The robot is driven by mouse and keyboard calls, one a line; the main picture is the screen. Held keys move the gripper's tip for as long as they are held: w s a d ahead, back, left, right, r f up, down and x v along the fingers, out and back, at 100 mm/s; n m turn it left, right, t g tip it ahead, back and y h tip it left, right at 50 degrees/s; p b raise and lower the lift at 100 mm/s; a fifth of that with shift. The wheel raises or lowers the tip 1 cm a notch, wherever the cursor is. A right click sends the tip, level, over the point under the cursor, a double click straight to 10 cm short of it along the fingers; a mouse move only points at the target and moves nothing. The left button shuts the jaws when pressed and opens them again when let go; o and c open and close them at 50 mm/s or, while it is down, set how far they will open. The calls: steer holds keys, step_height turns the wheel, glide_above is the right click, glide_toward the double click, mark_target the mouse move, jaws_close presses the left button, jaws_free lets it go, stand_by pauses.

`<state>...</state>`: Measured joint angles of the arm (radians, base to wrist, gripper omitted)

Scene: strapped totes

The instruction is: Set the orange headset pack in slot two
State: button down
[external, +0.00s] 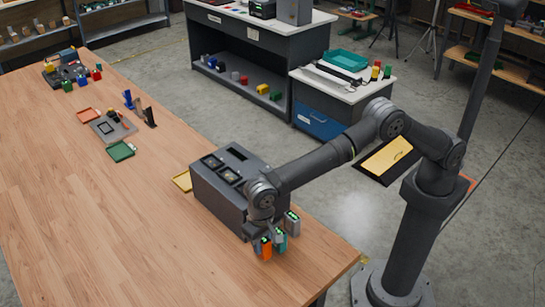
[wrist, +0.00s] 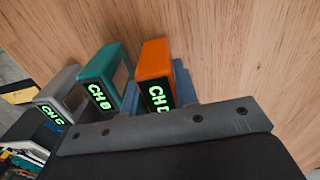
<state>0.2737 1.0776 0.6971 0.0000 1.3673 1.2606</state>
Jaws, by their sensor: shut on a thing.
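The orange headset pack (external: 266,250) stands near the table's right edge, in front of the dark grey box. In the wrist view the orange pack (wrist: 154,60) carries a green lit label and sits between the blue-grey fingers of my gripper (wrist: 157,88). My gripper (external: 264,234) points down and is shut on this pack. A teal pack (wrist: 102,75) and a grey pack (wrist: 60,92) stand in a row beside it. The dark grey box (external: 215,196) has dark square openings in its top. I cannot tell which is slot two.
The teal pack (external: 281,244) and grey pack (external: 292,222) are close beside my gripper. A yellow tray (external: 181,181) lies behind the box. The wooden table's (external: 100,230) left and front are clear.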

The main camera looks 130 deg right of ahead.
steer(key=shift+f, duration=0.55)
steer(key=shift+f, duration=0.1)
steer(key=shift+f, duration=0.1)
steer(key=c, duration=1.1)
jaws_free()
steer(key=r, duration=1.7)
steer(key=shift+s+d+r, duration=0.25)
steer(key=shift+f, duration=0.1)
